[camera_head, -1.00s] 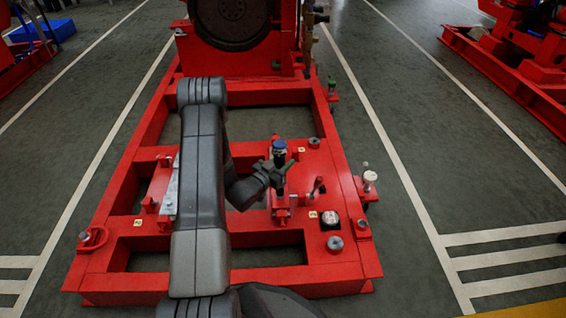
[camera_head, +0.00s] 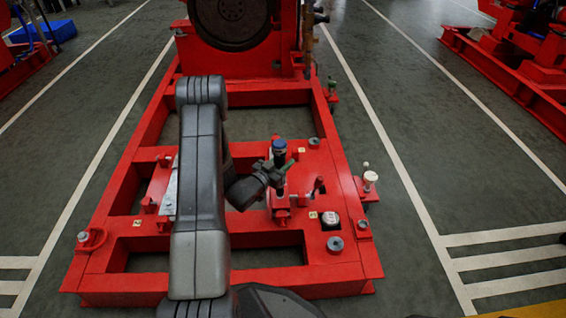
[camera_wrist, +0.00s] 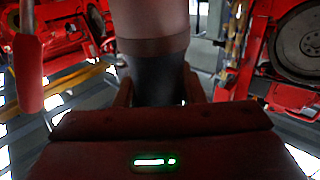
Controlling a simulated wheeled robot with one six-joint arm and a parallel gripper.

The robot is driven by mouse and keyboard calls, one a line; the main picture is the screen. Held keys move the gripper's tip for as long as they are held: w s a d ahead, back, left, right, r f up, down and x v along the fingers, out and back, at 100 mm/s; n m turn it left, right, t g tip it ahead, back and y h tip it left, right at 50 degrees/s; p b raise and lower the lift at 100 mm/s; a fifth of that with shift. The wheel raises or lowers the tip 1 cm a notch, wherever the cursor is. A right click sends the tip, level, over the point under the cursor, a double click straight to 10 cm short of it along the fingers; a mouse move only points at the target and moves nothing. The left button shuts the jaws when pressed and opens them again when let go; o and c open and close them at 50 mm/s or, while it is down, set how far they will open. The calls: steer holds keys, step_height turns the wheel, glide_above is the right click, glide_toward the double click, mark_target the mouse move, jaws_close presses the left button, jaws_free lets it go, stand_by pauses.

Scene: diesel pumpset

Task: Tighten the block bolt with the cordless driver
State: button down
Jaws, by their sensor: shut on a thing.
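My gripper (camera_head: 277,172) is shut around an upright dark cylindrical tool with a blue top, which I take to be the cordless driver (camera_head: 280,147). In the wrist view the driver's thick round body (camera_wrist: 152,75) stands between the two fingers. Its lower end is over a red block (camera_head: 281,202) on the red frame. The block bolt cannot be made out; the driver and gripper cover that spot. I cannot tell whether the driver's tip touches the bolt.
A short red-handled lever (camera_head: 318,186) stands just right of the block. A large dark flywheel (camera_head: 232,18) is at the back.

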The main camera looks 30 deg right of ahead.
steer(key=shift+f, duration=0.15)
steer(key=shift+f, duration=0.55)
stand_by(2.3)
steer(key=shift+r, duration=0.15)
steer(key=shift+r+p, duration=1.2)
steer(key=shift+r, duration=1.35)
